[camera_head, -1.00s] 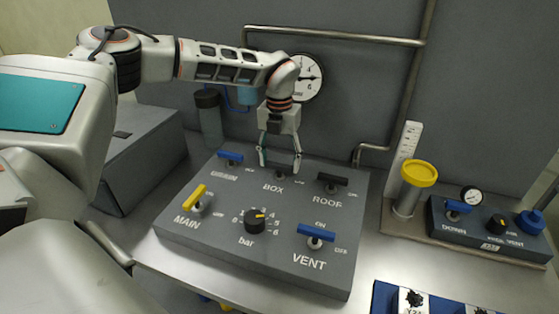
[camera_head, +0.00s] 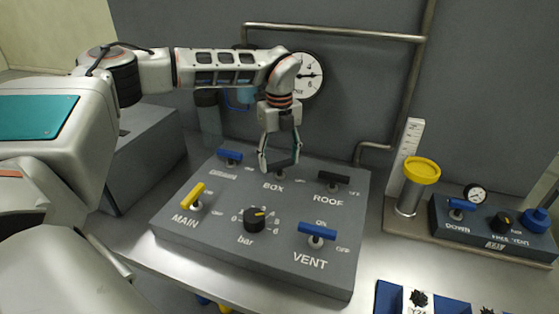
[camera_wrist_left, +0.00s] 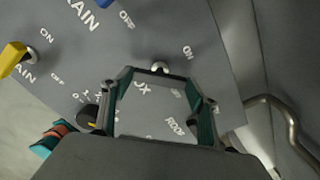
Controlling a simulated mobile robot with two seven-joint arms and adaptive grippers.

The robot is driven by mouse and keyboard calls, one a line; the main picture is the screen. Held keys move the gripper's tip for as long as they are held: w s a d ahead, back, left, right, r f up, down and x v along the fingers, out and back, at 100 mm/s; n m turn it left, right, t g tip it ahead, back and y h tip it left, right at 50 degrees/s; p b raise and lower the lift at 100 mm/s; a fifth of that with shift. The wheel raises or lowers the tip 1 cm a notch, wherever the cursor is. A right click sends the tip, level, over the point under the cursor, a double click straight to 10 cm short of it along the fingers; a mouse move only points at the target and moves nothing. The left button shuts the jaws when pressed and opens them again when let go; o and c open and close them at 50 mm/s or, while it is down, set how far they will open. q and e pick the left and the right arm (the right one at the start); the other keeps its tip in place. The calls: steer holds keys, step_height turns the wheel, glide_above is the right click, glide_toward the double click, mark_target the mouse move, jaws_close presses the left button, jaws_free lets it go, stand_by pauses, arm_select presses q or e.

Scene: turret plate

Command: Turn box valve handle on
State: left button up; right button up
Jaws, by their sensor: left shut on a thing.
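The box valve handle (camera_head: 281,169) stands on the grey panel (camera_head: 200,232) behind the printed word BOX, mostly hidden by my fingers. My left gripper (camera_head: 280,162) reaches down onto it from behind and is shut on it, one finger at each end. In the left wrist view the gripper (camera_wrist_left: 160,82) spans the valve, and the round metal valve stem (camera_wrist_left: 160,66) shows just beyond the fingertips. The handle's exact angle is hard to read. My right gripper is not in view.
Near the box valve stand the blue drain handle (camera_head: 230,155), black roof handle (camera_head: 334,177), yellow main handle (camera_head: 193,195), blue vent handle (camera_head: 317,231) and black bar knob (camera_head: 254,220). A round gauge (camera_head: 309,75) and pipes (camera_head: 335,32) are on the wall behind.

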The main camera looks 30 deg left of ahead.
arm_select(q)
steer(key=n, duration=0.3)
steer(key=shift+f, duration=0.1)
steer(key=shift+n+b, duration=0.35)
steer(key=shift+n, duration=0.45)
steer(key=n, duration=0.3)
steer(key=shift+n, duration=0.5)
steer(key=shift+n+b, duration=0.3)
steer(key=o, duration=1.1)
